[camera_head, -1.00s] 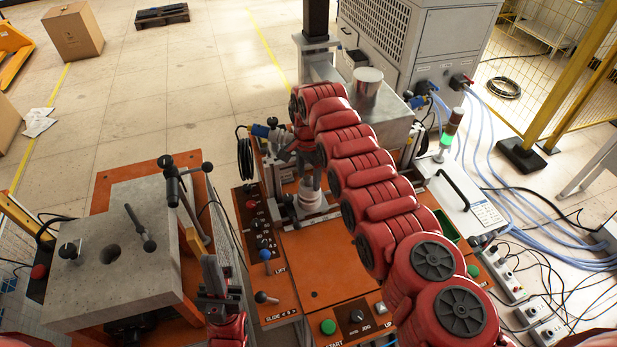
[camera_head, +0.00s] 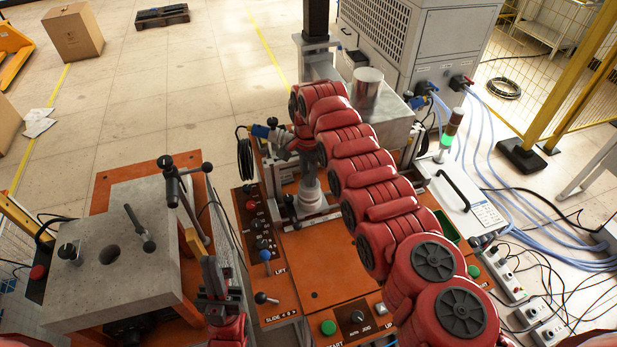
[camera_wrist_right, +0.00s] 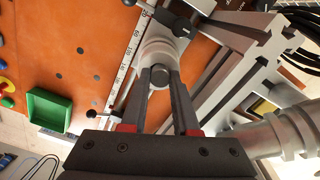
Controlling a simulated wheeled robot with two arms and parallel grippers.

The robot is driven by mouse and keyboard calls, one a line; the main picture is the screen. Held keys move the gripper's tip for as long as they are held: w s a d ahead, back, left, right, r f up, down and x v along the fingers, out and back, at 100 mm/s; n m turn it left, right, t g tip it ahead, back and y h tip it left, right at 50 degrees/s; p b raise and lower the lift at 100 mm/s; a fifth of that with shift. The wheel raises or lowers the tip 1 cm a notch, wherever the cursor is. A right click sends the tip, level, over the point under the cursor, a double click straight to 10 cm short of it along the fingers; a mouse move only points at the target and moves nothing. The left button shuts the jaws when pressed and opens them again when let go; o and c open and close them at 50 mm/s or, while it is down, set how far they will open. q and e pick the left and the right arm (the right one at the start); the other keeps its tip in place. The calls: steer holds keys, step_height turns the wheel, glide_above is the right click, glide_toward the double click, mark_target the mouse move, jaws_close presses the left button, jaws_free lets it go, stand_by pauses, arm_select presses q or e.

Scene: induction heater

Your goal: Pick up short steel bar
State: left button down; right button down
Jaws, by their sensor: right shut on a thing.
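The short steel bar (camera_wrist_right: 160,77) shows in the right wrist view as a small dark round end between the fingertips. My right gripper (camera_wrist_right: 161,80) is shut on it, at the mouth of a pale ringed coil or sleeve (camera_wrist_right: 154,50). I cannot tell how much of the bar is inside the sleeve. In the head view my right gripper (camera_head: 310,168) is above the pale sleeve (camera_head: 309,192), and the bar is hidden. My left gripper (camera_head: 214,275) is low at the left, pointing up, apart from the sleeve; its jaw gap is unclear.
The orange machine top (camera_head: 320,265) has levers and buttons along its left and front edges. A grey block bench (camera_head: 110,285) with clamps stands left. A metal cylinder (camera_head: 366,90) stands behind. A green tray (camera_wrist_right: 55,108) lies left in the wrist view.

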step_height(320, 180, up, 8)
steer(key=b, duration=0.3)
steer(key=shift+f+b, duration=0.2)
steer(key=shift+b, duration=0.1)
step_height(320, 180, up, 10)
steer(key=p, duration=0.9)
steer(key=shift+p, duration=0.35)
